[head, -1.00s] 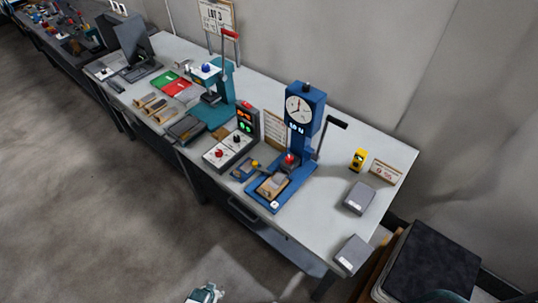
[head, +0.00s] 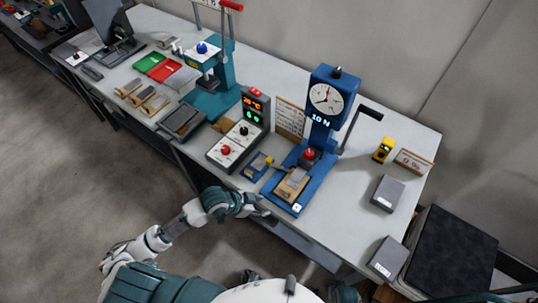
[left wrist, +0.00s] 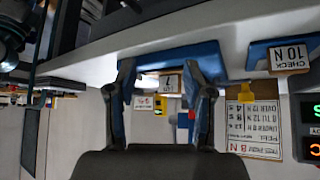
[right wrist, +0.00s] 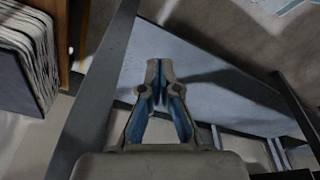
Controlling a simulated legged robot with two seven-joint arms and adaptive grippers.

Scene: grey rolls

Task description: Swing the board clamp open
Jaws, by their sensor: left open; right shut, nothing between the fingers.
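A blue test stand (head: 321,132) with a round dial and black lever stands on the bench. On its base lies a tan board (head: 291,187) with a small grey part (head: 297,175) over it, perhaps the board clamp; its position is too small to tell. My left gripper (head: 264,211) is at the bench's front edge, just short of the stand's base. In the left wrist view its two fingers (left wrist: 160,80) are spread, with nothing held; blue stand parts show beyond them. My right gripper (right wrist: 161,82) is shut and empty, below the bench top near its legs.
A teal press (head: 212,95) stands farther left. Grey boxes (head: 387,193) and a yellow device (head: 384,150) lie right. A dark stack (head: 455,255) stands beside the bench.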

